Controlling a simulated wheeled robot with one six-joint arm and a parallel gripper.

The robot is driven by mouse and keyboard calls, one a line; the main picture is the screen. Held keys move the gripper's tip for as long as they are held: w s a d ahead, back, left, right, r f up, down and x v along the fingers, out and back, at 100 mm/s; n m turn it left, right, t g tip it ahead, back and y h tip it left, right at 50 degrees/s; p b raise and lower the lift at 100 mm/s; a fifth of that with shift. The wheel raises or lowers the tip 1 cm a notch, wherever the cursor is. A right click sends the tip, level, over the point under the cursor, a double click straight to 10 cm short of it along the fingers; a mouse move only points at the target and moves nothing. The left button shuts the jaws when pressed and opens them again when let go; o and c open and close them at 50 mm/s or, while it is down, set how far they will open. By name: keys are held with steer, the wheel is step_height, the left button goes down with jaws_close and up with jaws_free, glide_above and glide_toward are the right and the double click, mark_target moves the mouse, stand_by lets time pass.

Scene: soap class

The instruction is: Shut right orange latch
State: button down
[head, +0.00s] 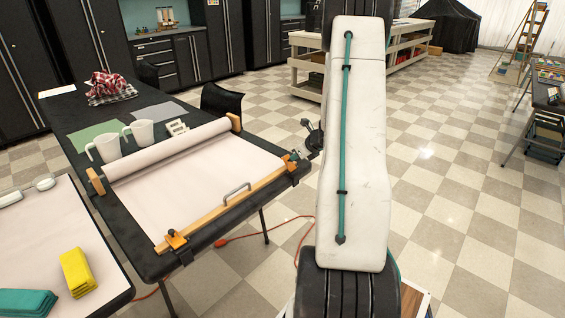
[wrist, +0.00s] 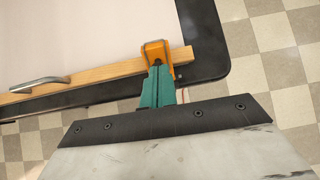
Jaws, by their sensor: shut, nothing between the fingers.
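The right orange latch (head: 291,166) sits at the right end of a wooden bar (head: 225,207) along the table's front edge. In the wrist view the latch (wrist: 156,50) is an orange piece over the bar's end. My gripper (wrist: 158,82) has its teal fingers together and empty, with the tips right at the near side of the latch. I cannot tell whether they touch it. In the head view my gripper (head: 301,153) is small and partly hidden beside the latch. Whether the latch is fully closed is unclear.
A left orange latch (head: 175,240) and a metal handle (head: 236,193) are on the same bar. A white sheet roll (head: 165,153) lies behind on the black table. Two white jugs (head: 104,147) stand beyond. An orange cable (head: 230,241) runs along the floor.

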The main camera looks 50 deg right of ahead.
steer(key=shift+w+r+g, duration=0.1)
steer(key=shift+w+g, duration=0.4)
steer(key=shift+g, duration=0.1)
steer(key=shift+w, duration=0.35)
steer(key=shift+r, duration=0.75)
step_height(320, 180, up, 14)
steer(key=w, duration=0.1)
steer(key=shift+w+a, duration=0.1)
stand_by(0.4)
